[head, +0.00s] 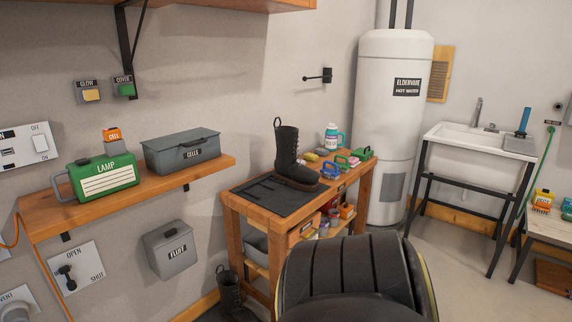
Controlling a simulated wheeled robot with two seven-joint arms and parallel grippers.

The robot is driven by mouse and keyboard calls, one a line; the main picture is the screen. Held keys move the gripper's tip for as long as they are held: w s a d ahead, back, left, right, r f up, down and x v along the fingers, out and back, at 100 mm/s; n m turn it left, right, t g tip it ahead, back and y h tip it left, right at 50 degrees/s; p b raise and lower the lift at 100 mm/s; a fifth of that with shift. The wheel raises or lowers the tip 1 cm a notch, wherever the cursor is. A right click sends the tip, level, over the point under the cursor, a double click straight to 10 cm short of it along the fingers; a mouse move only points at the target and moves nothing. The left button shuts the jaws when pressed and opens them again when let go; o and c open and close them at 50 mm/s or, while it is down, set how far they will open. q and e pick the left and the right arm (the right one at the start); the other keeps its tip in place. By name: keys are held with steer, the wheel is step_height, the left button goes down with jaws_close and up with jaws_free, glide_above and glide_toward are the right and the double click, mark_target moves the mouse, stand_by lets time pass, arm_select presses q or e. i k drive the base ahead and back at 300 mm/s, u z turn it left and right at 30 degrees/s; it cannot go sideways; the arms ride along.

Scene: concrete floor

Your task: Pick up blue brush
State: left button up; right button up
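A small blue object with a raised handle (331,170), which looks like the blue brush, lies on the wooden workbench (262,212). It is to the right of a tall black boot (288,150). A similar green object (342,162) is close behind it. Another upright blue item (524,120) is at the sink's right side; I cannot tell what it is. Neither of my grippers is in view.
A dark tray (268,199) fills the bench's left part. A blue-and-white jug (332,138) stands at the back. A wall shelf (215,166) holds a green lamp box (105,176) and a grey box (181,151). A sink (470,140) stands right of the white tank (390,130).

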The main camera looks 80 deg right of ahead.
mark_target(334, 174)
steer(key=z, duration=2.9)
